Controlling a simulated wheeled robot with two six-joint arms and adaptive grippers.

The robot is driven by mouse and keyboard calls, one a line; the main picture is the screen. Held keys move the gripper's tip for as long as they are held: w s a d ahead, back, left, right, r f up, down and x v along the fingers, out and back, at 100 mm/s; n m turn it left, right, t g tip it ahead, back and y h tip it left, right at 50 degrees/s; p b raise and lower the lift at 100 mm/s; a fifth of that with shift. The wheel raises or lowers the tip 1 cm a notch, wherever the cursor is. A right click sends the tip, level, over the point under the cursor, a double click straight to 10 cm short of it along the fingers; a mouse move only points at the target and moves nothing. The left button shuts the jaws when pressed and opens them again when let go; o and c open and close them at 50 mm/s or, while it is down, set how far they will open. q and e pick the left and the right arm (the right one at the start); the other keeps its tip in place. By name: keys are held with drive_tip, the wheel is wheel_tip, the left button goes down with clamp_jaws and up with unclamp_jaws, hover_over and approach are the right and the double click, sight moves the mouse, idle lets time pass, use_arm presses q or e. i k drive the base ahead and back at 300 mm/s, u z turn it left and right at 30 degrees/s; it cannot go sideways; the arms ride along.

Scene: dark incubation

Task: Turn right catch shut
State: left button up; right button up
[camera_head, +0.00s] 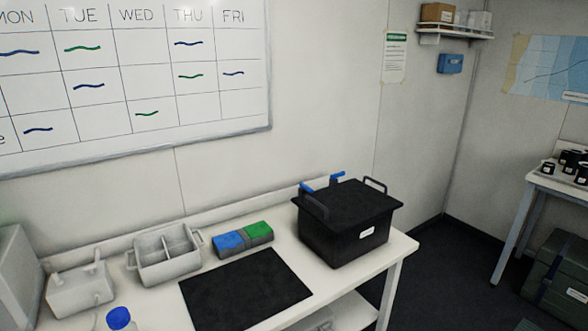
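A black lidded box (345,238) with a white label on its front stands at the right end of the white bench. Its flat black lid (352,207) lies on top. Dark loop handles rise at its left and right ends. Two blue catches show at the lid's back edge: a left one (307,188) and a right one (337,176). The right catch sticks up slightly above the lid; its lower part is hidden, and I cannot tell whether it is latched. Neither of my grippers is in view.
The white bench (405,246) also holds a black mat (245,291), a blue and a green block (243,239), a grey divided caddy (166,256), a grey device (80,289) and a blue-capped bottle (120,319). A wall stands close behind. Open floor lies right of the bench.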

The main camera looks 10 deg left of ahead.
sight(342, 174)
drive_tip(key=u, duration=0.25)
drive_tip(key=i, duration=1)
drive_tip(key=z, duration=0.4)
